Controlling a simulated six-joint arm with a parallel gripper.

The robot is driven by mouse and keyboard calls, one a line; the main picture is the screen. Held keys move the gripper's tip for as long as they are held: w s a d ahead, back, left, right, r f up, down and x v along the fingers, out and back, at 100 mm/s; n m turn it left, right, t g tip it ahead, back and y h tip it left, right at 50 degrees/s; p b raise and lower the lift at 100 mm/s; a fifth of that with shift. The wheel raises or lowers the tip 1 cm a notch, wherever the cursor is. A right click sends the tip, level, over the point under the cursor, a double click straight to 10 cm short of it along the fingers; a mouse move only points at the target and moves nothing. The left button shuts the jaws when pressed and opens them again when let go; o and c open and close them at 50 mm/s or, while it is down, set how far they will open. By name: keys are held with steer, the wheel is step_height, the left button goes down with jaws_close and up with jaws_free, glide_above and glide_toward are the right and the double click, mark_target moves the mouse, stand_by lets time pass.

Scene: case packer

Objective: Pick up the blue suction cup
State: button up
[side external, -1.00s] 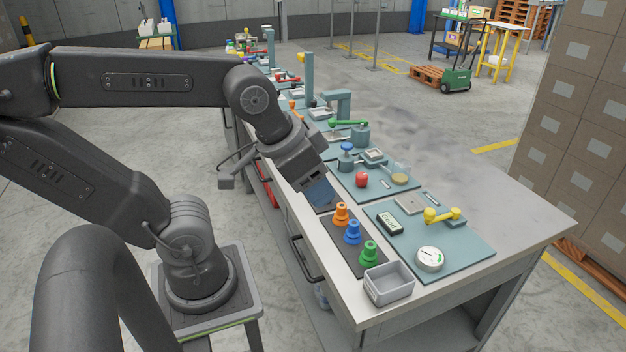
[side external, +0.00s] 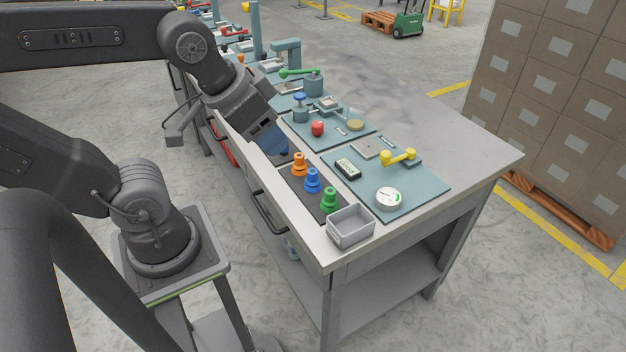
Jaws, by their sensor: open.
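The blue suction cup (side external: 312,181) stands upright on a dark mat (side external: 291,180) near the table's front edge. It is the middle one of a row, between an orange suction cup (side external: 299,165) and a green suction cup (side external: 329,201). My gripper (side external: 273,147) is open, up and to the left of the orange cup in the picture, and apart from the blue cup. Its blue-tinted jaw end points down toward the table; the gap between the fingers is hard to make out. Nothing shows held in it.
A grey open bin (side external: 350,227) sits at the table corner beside the green cup. A teal board (side external: 420,190) behind the cups carries a round gauge (side external: 389,198) and a yellow handle (side external: 398,157). The far right tabletop (side external: 440,130) is clear.

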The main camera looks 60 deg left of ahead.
steer(key=shift+o, duration=0.3)
steer(key=n+g, duration=0.6)
steer(key=n, duration=1.5)
glide_above(312, 171)
step_height(312, 171, down, 9)
step_height(312, 171, down, 14)
steer(key=shift+r, duration=0.15)
steer(key=c, duration=1)
steer(key=shift+r, duration=0.1)
